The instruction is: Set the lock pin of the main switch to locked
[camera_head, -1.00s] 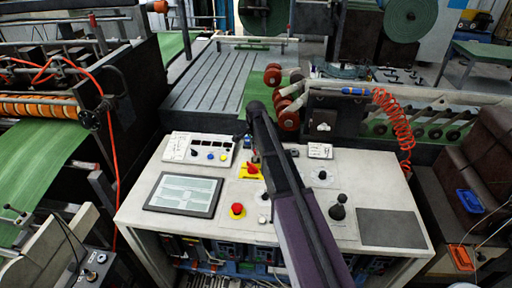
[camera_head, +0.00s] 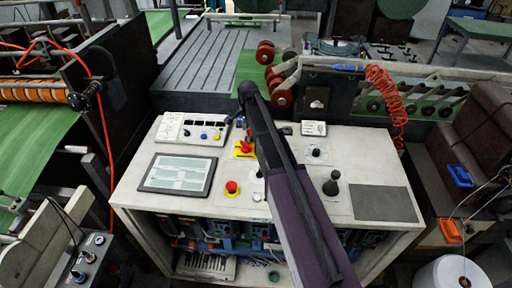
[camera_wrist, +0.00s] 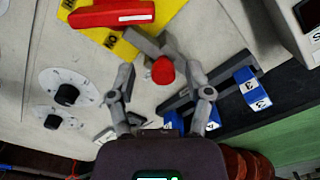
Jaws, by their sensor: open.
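The main switch has a red handle (camera_wrist: 112,13) on a yellow plate (camera_wrist: 178,8) marked with ON. In the head view its red handle (camera_head: 246,148) and yellow plate (camera_head: 238,153) show just left of my arm. In the wrist view a round red knob (camera_wrist: 163,70), seemingly the lock pin, stands beside the plate's edge. My gripper (camera_wrist: 161,76) is open, with its fingers on either side of that knob in the picture. I cannot tell whether they touch it or how high they are. The gripper is mostly hidden behind my arm in the head view.
The console top (camera_head: 288,207) carries a screen (camera_head: 178,173), a red emergency button (camera_head: 231,187), a black joystick (camera_head: 331,184) and a box with small buttons (camera_head: 192,129). In the wrist view, two black dials (camera_wrist: 66,95) and blue-white numbered blocks (camera_wrist: 250,88) lie near the fingers.

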